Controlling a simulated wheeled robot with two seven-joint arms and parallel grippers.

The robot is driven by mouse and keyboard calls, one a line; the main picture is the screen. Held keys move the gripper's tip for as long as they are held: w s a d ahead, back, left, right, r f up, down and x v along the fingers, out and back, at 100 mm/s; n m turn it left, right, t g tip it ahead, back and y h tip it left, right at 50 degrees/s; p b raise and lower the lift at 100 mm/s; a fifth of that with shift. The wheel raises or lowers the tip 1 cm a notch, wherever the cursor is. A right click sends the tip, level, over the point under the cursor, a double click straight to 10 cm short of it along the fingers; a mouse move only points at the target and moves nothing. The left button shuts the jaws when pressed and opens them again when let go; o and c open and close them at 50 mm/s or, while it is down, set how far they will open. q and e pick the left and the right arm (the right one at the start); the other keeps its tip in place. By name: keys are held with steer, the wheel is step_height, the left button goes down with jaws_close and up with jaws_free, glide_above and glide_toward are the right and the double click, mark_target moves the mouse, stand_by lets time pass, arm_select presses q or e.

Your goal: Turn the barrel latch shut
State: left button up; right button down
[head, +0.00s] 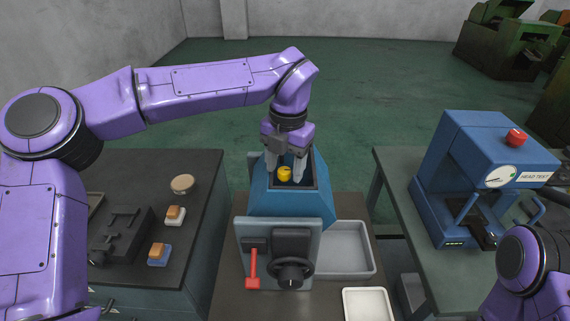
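The blue heading machine (317,208) stands on the middle bench, with an open top. A small yellow knob-like piece (284,174) shows inside the opening; it may be the barrel latch, but I cannot tell for sure. My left gripper (285,171) points down into the opening. Its two pale fingers are apart, one on each side of the yellow piece, with a gap visible; I see no firm contact. The machine's front plate (247,228) carries a black round handwheel (291,274) and a red lever (254,269) hanging down. My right gripper is out of view.
A grey tray (369,262) and a white tray (389,303) lie right of the machine. A blue head tester (447,175) with a red button stands on the right bench.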

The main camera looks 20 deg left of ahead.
mark_target(287, 170)
arm_select(q)
step_height(287, 170, up, 10)
steer(key=b, duration=0.1)
steer(key=shift+d+r, duration=0.25)
steer(key=shift+f, duration=0.1)
